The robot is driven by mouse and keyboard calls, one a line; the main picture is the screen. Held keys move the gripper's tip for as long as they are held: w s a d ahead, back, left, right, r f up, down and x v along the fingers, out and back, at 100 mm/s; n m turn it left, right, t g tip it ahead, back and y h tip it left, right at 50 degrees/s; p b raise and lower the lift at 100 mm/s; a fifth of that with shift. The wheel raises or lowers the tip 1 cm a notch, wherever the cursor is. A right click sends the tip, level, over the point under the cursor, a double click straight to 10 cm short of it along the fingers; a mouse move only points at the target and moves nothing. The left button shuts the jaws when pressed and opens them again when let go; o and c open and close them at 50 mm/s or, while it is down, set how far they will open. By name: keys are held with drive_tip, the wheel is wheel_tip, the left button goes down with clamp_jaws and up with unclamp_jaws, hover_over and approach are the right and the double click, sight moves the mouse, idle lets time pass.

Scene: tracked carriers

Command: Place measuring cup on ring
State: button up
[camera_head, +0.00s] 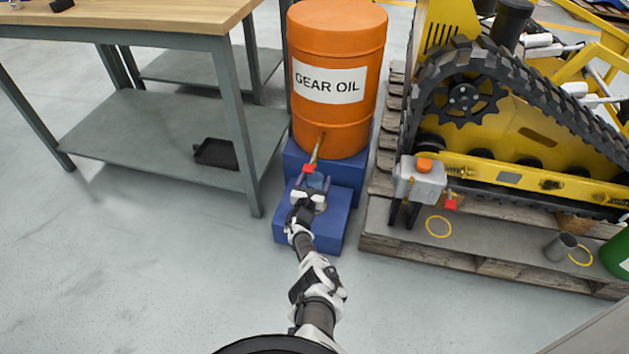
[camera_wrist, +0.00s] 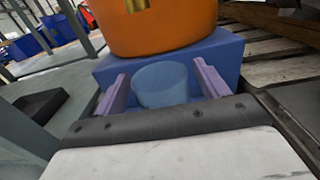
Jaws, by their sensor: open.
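A translucent bluish cup (camera_wrist: 162,84), which looks like the measuring cup, stands upright between my two fingers in the wrist view. My gripper (camera_head: 314,185) is open around it, with a finger on each side and narrow gaps showing. In the head view, the gripper is over the low blue step (camera_head: 336,222) below the drum's tap, and it mostly hides the cup. Two yellow rings are marked on the grey platform at right: one ring (camera_head: 438,235) is bare, and the other ring (camera_head: 581,263) is partly hidden by a dark grey cup.
The orange gear oil drum (camera_head: 338,120) stands on a blue base, its red-handled tap (camera_head: 309,168) just above my gripper. A workbench (camera_head: 130,28) is at left.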

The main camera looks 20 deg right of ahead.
drive_tip(key=shift+r, duration=0.2)
drive_tip(key=shift+s+a+r+p, duration=0.1)
drive_tip(key=shift+s+a+p, duration=0.1)
drive_tip(key=shift+p, duration=0.3)
drive_tip(key=p+v, duration=0.8)
drive_tip(key=v, duration=0.3)
drive_tip(key=shift+s+p, duration=0.15)
drive_tip(key=shift+p, duration=0.2)
drive_tip(key=shift+a, duration=0.15)
